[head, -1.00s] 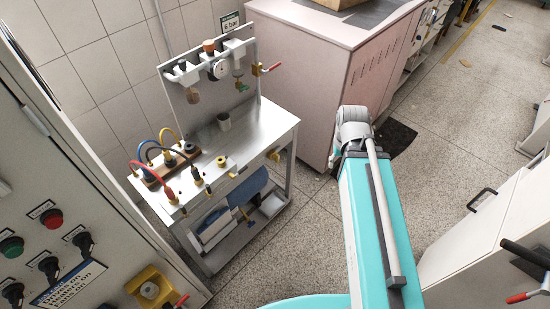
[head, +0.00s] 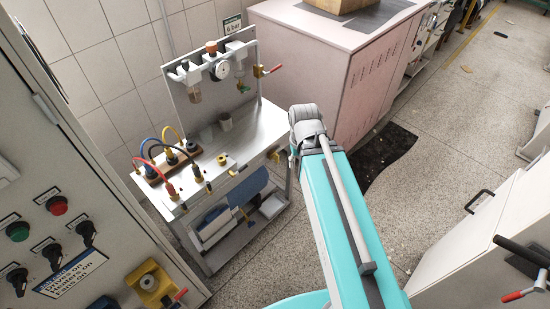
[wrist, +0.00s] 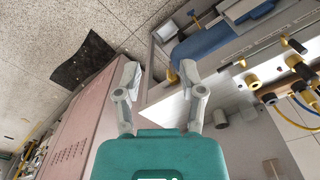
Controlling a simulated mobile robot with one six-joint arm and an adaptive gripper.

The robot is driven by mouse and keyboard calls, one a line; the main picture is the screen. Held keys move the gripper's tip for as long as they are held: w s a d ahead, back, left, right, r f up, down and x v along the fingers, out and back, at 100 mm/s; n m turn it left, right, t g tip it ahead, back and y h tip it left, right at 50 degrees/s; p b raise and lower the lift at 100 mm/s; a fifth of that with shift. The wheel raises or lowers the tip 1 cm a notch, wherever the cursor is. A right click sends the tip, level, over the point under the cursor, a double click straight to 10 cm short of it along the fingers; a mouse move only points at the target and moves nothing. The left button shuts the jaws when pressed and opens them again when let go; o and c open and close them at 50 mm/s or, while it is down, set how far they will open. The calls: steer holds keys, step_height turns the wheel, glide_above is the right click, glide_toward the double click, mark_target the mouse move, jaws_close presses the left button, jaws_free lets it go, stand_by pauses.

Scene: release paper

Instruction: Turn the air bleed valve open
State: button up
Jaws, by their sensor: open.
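In the head view, an air panel (head: 215,85) stands at the back of the metal bench. No readable label tells me which is the air bleed valve. My gripper's fingers are hidden in the head view behind my wrist, which is right of the bench. In the wrist view my gripper (wrist: 161,73) is open and empty, its two fingers apart beside the bench edge.
The bench top (head: 262,126) holds a cup (head: 225,121) and fittings with coloured cables (head: 160,150). A pink cabinet (head: 330,75) stands right of the bench. A control cabinet (head: 50,140) is at left, white cabinets (head: 480,250) at right. Speckled floor lies open between.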

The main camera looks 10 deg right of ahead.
steer(key=shift+a, duration=0.3)
steer(key=w+a+f+n+t+y+b, duration=0.25)
steer(key=w+f+y+b, duration=0.2)
steer(key=f+b, duration=0.7)
steer(key=w+a+f+n+t+y+b, duration=0.1)
steer(key=w+f+n+t+y+b, duration=0.15)
steer(key=w+f+b, duration=0.8)
steer(key=w+d+f+n+t+y+b, duration=0.2)
steer(key=d+f+t+b, duration=0.7)
steer(key=b, duration=1.9)
steer(key=shift+w+d+f+y, duration=0.4)
steer(key=shift+w+d+y, duration=0.15)
steer(key=shift+d+y, duration=0.3)
steer(key=shift+w+a, duration=0.15)
steer(key=shift+a, duration=0.05)
